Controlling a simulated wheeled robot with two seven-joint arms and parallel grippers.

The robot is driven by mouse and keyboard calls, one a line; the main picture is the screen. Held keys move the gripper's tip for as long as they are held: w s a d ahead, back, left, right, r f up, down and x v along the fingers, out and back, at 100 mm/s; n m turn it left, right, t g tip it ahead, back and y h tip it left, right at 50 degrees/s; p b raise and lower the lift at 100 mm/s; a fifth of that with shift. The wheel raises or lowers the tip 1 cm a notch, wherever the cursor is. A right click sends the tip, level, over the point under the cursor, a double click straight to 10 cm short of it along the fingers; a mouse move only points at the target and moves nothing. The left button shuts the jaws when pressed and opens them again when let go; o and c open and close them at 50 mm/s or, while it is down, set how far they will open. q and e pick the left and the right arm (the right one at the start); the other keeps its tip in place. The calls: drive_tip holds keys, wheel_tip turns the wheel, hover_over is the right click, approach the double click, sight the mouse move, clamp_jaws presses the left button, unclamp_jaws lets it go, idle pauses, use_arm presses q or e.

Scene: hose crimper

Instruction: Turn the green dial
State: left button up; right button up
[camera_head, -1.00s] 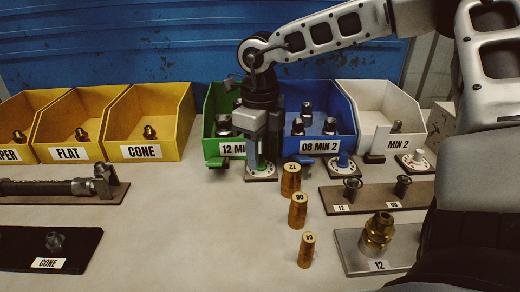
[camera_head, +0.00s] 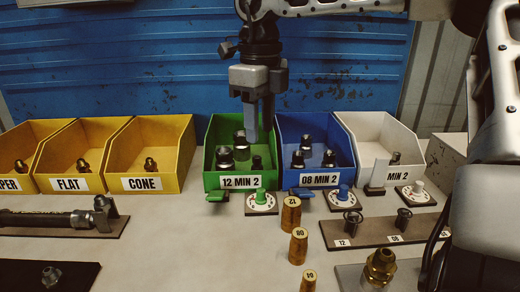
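The green dial (camera_head: 261,196) stands on a small white round-marked plate in front of the green bin (camera_head: 212,162). Its knob is in plain view and nothing touches it. My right gripper (camera_head: 259,122) hangs above the green bin, fingers pointing down, well above the dial and apart from it. Its two fingers show a narrow gap with nothing between them. My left gripper is not in view.
A blue dial (camera_head: 343,192) and a white dial (camera_head: 418,187) stand to the right. Brass pieces (camera_head: 291,212) marked 12, 08 and 04 stand in front. Yellow bins (camera_head: 142,184) are on the left. The table centre-left is bare.

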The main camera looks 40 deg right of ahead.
drive_tip(key=shift+r, duration=1.3)
